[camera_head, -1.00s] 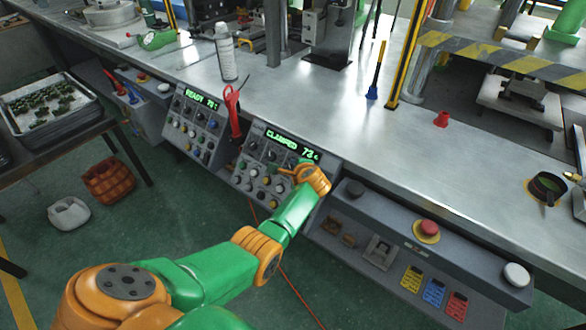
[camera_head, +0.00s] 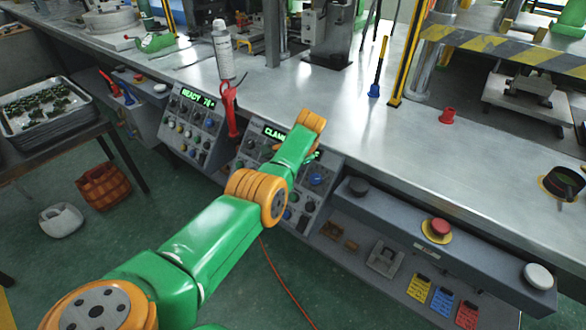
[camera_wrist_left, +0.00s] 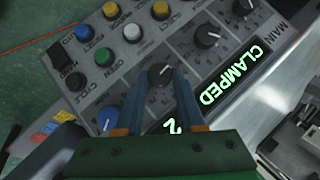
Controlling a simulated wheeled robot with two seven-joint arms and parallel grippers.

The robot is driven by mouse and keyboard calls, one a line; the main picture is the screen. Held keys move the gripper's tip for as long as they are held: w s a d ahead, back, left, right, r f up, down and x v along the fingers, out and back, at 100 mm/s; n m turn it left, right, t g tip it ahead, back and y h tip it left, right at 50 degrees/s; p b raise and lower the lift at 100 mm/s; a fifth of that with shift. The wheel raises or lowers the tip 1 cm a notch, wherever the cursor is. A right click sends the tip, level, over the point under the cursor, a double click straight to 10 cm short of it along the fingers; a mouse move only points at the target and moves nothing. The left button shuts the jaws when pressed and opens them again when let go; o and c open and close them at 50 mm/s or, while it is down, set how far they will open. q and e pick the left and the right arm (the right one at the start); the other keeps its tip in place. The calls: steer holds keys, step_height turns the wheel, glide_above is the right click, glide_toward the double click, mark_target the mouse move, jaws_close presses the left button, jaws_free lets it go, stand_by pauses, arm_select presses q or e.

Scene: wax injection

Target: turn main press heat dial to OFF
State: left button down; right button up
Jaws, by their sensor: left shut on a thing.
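The main press panel (camera_wrist_left: 183,48) fills much of the left wrist view, upside down, with the word MAIN and a green lit display (camera_wrist_left: 228,78) reading CLAMPED. My left gripper (camera_wrist_left: 161,73) is shut on a black dial (camera_wrist_left: 160,76) in the panel's dial row. The dial's small label and setting cannot be read. Another black dial (camera_wrist_left: 207,36) sits nearer the word MAIN. In the head view my orange wrist and green arm cover part of the main panel's display (camera_head: 274,132) and hide the gripped dial. My right gripper is not in view.
In the head view a second panel reading READY (camera_head: 196,98) stands left, with a red-handled tool (camera_head: 230,108) between. A red stop button (camera_head: 438,228) is to the right.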

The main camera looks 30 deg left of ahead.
arm_select(q)
steer(key=shift+f, duration=0.15)
steer(key=shift+s, duration=0.1)
steer(key=c, duration=0.5)
jaws_free()
steer(key=shift+a, duration=0.1)
steer(key=p+v, duration=0.3)
steer(key=shift+r+p, duration=0.4)
steer(key=v, duration=0.3)
steer(key=shift+r, duration=0.15)
steer(key=shift+s, duration=0.1)
